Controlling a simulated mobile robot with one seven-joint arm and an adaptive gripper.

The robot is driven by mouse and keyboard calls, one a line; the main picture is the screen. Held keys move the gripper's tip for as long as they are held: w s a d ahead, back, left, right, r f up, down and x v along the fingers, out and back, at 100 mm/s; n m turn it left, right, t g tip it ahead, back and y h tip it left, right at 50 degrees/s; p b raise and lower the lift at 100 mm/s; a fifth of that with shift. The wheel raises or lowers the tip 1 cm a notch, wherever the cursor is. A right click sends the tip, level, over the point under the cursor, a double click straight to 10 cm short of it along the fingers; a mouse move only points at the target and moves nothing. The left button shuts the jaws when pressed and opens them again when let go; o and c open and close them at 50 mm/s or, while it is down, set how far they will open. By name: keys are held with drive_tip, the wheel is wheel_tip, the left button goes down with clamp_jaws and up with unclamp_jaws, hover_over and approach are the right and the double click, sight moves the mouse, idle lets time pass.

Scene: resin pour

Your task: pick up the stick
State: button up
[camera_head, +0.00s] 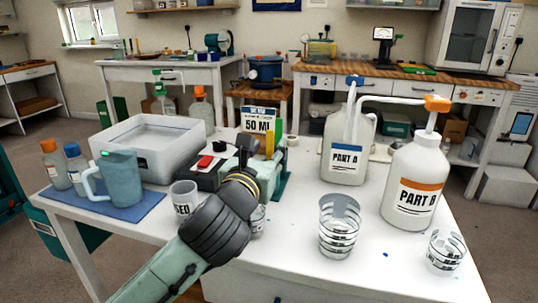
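My arm reaches in from the bottom and its dark wrist covers the middle of the table. My gripper (246,150) is at the far end, near the 50 ML sign; its fingertips are small and partly hidden, so I cannot tell if they are open or shut. I cannot clearly make out a stick. Upright yellow and orange pieces (270,143) show just right of the gripper, but I cannot tell what they are. Anything directly behind my wrist is hidden.
The white table (300,265) holds a grey tub (150,160), a blue jug (121,178), a cup (184,196), a 50 ML sign (258,121), Part A (345,155) and Part B (413,190) pump bottles, and clear banded cups (339,226) (444,252).

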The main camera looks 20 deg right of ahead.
sight(278, 133)
drive_tip(key=x, duration=0.4)
drive_tip(key=shift+w+d+p, duration=0.1)
drive_tip(key=shift+d+p, duration=0.05)
drive_tip(key=shift+p, duration=0.15)
drive_tip(key=x, duration=0.3)
drive_tip(key=p+x, duration=0.1)
drive_tip(key=x, duration=0.1)
drive_tip(key=shift+w+f, duration=0.1)
drive_tip(key=shift+f, duration=0.15)
drive_tip(key=shift+c, duration=0.2)
clamp_jaws()
drive_tip(key=shift+r, duration=0.1)
